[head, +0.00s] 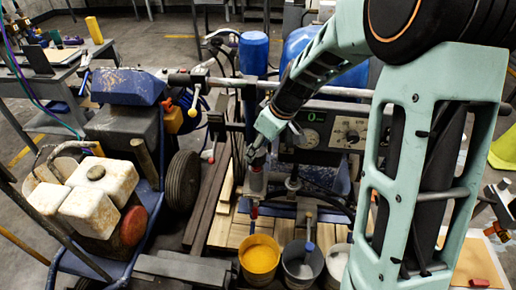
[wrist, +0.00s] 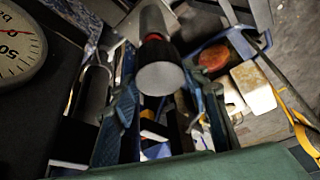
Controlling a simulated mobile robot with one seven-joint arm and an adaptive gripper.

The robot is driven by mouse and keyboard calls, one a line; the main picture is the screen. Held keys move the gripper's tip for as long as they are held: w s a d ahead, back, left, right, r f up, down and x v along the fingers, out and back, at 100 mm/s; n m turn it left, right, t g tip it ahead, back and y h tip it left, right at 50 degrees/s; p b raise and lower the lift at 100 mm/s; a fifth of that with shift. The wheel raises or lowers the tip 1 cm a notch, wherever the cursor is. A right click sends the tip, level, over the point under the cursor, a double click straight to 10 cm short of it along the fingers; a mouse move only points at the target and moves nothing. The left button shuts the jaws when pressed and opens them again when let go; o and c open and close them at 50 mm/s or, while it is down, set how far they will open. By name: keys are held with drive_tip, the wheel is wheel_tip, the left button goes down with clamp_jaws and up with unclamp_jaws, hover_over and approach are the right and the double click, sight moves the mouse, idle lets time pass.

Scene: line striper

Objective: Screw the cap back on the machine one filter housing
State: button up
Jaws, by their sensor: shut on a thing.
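In the head view the fingers hide the cap.
A yellow-filled bucket (head: 259,258) and a grey bucket (head: 302,264) stand below. A blue machine with a white tank (head: 97,190) and a wheel (head: 183,180) is at left.

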idle(0.4)
drive_tip(key=shift+f+b, duration=1)
drive_tip(key=shift+b, duration=0.1)
drive_tip(key=shift+f+b, duration=1.4)
drive_tip(key=shift+b, duration=0.6)
idle(1.1)
drive_tip(key=o, duration=1.1)
drive_tip(key=shift+c, duration=0.5)
